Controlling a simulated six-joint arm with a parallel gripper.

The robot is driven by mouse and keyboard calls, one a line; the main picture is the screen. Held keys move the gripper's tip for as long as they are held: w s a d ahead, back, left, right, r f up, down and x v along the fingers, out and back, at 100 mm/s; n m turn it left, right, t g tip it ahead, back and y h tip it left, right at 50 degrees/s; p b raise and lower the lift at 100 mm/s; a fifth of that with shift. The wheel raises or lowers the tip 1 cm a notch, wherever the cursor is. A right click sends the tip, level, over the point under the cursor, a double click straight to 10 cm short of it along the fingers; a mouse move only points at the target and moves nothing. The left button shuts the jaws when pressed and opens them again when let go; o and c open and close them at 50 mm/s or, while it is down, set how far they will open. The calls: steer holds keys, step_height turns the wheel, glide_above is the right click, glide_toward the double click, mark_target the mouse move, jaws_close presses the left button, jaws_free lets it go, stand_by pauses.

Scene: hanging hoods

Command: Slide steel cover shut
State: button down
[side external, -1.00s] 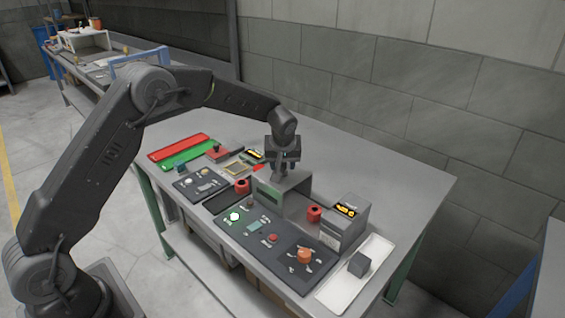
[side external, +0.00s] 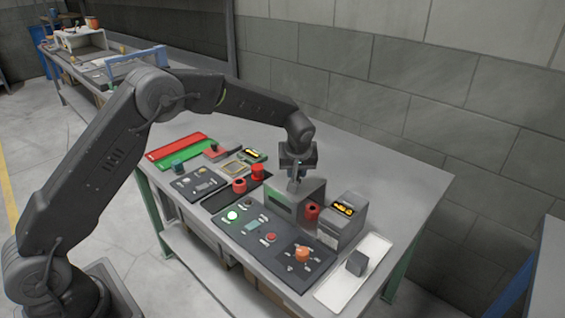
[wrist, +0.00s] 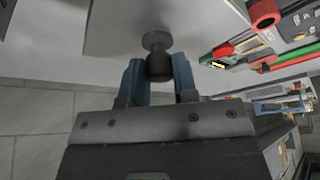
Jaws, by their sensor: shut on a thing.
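The steel cover (side external: 310,192) is a grey box-like hood standing on the bench behind the dark control panel, with a dark slot in its front. My gripper (side external: 296,178) is above it, pointing down, shut on the knob on its top. In the wrist view, the blue fingers of my gripper (wrist: 158,70) are on either side of the dark round knob (wrist: 156,42), which stands on the pale cover plate (wrist: 110,28). What lies inside the cover is hidden.
A grey box with a yellow-marked top (side external: 342,208) stands further right, then a white tray (side external: 372,252). The control panel (side external: 275,262) lies in front.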

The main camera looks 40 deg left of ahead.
steer(key=d, duration=0.7)
steer(key=shift+d, duration=0.1)
steer(key=c, duration=0.9)
jaws_free()
step_height(320, 180, up, 13)
glide_above(314, 188)
steer(key=s+d, duration=0.5)
steer(key=shift+d+f, duration=0.1)
steer(key=shift+d, duration=0.05)
